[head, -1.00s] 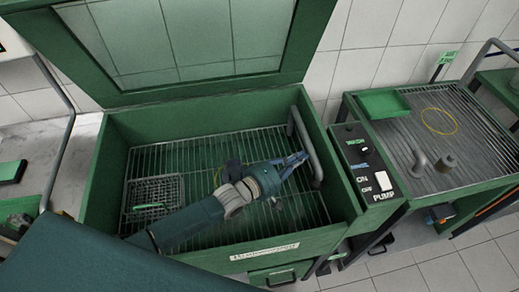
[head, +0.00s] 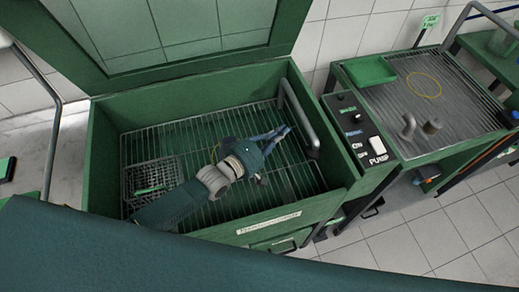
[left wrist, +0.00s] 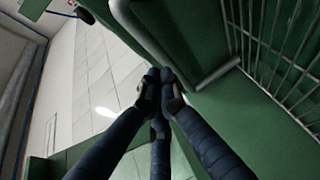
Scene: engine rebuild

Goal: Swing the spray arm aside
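The spray arm (head: 296,110) is a grey bent pipe along the right inside wall of the green parts washer (head: 102,165). It also shows in the left wrist view (left wrist: 209,79), just beyond the fingertips. My left gripper (head: 287,130) reaches over the wire grate from the lower left, its fingers pointing at the pipe's left side. In the left wrist view its fingertips (left wrist: 161,76) meet with nothing seen between them. The fingers look close to the pipe, but I cannot tell whether they touch it. My right gripper is in neither view.
A wire basket (head: 152,179) holding a green item sits on the grate's left. The washer's lid (head: 270,62) stands open at the back. A pump switch box (head: 364,150) is fixed on the right. Beyond is a bench with a green tray (head: 369,71) and pipe fittings.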

